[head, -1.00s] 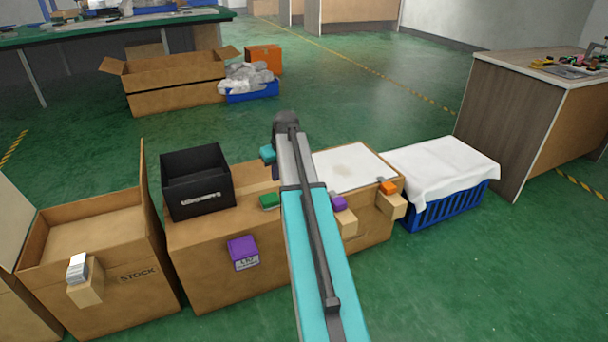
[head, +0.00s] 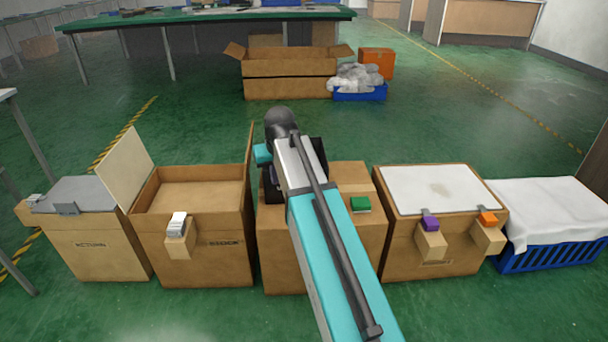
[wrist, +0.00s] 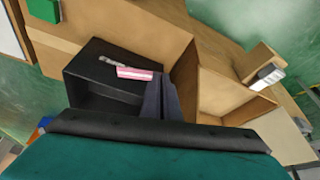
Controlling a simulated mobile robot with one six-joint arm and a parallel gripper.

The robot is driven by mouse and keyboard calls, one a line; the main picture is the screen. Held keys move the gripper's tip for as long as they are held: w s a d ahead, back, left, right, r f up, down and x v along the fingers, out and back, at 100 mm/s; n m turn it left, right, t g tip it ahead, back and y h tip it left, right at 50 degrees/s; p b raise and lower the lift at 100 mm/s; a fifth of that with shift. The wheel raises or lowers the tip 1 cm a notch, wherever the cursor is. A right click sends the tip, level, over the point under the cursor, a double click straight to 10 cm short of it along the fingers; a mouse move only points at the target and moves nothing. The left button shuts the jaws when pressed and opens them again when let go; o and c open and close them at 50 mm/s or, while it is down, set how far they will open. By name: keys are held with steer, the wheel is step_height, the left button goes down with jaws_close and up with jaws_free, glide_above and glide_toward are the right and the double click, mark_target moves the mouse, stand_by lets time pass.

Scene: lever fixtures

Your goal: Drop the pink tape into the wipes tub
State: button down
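The pink tape (wrist: 138,73) shows in the wrist view as a pink-and-white strip at the tips of my gripper (wrist: 160,80). The two dark fingers are close together and appear shut on its right end. Behind them is an open black bin (wrist: 90,83), with a small pale mark beside the tape. It may be the wipes tub, but I cannot read its label. In the head view my arm hides most of the black bin (head: 318,150) and the whole tape. How high the tape is above the bin I cannot tell.
The bin stands on a cardboard box (head: 285,250) with a green block (head: 360,204). To the left is an open carton (head: 193,190). To the right are a white-topped box (head: 435,188) with purple and orange blocks, and a cloth-covered blue crate (head: 550,252).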

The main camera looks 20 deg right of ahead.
steer(key=a+r, duration=0.1)
steer(key=a, duration=0.5)
steer(key=shift+s+a, duration=0.3)
steer(key=shift+s, duration=0.1)
steer(key=shift+d+r, duration=0.15)
